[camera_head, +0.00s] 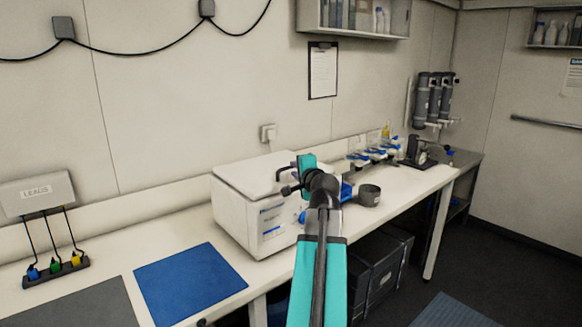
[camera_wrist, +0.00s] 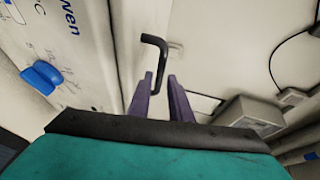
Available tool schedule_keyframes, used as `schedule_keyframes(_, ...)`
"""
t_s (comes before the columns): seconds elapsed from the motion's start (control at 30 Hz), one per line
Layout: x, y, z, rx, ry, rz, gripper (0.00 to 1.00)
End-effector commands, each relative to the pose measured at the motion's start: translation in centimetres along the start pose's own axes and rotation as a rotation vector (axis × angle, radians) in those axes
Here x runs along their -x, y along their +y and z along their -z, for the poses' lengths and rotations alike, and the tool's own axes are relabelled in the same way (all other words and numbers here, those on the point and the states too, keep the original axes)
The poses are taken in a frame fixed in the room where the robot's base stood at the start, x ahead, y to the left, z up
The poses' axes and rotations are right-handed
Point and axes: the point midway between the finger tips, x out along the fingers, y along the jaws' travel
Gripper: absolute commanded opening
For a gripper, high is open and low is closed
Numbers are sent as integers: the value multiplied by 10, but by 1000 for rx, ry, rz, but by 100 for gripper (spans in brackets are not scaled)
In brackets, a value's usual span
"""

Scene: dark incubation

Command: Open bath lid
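The bath (camera_head: 240,215) is a white box on the bench, with its pale lid (camera_head: 258,172) lying shut on top. A black bent lid handle (camera_head: 283,173) stands at the lid's right side. In the wrist view the handle (camera_wrist: 155,55) is an angled black bar whose lower end shows between the purple fingertips. My gripper (camera_wrist: 160,85) is open, with one finger on each side of that bar. I cannot tell whether either finger touches it. In the head view my arm and teal gripper body hide part of the bath's right side and the fingertips.
A blue knob (camera_wrist: 41,76) sticks out of the bath's front. A dark round pot (camera_head: 369,195) and several blue-topped items (camera_head: 370,155) stand right of the bath. A blue mat (camera_head: 190,283) lies flat on the left. A wall socket (camera_head: 267,132) is behind the bath.

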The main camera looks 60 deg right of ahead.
Motion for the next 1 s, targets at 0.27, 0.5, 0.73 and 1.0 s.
schedule_keyframes(0.27, -32, -2, 0, 1, -1, -1, 18)
schedule_keyframes(0.5, -49, -1, 0, 1, -1, 0, 18)
schedule_keyframes(0.73, -53, 0, -1, 1, 0, 0, 18)
schedule_keyframes(1.0, -53, 0, -1, 1, -1, 0, 8)
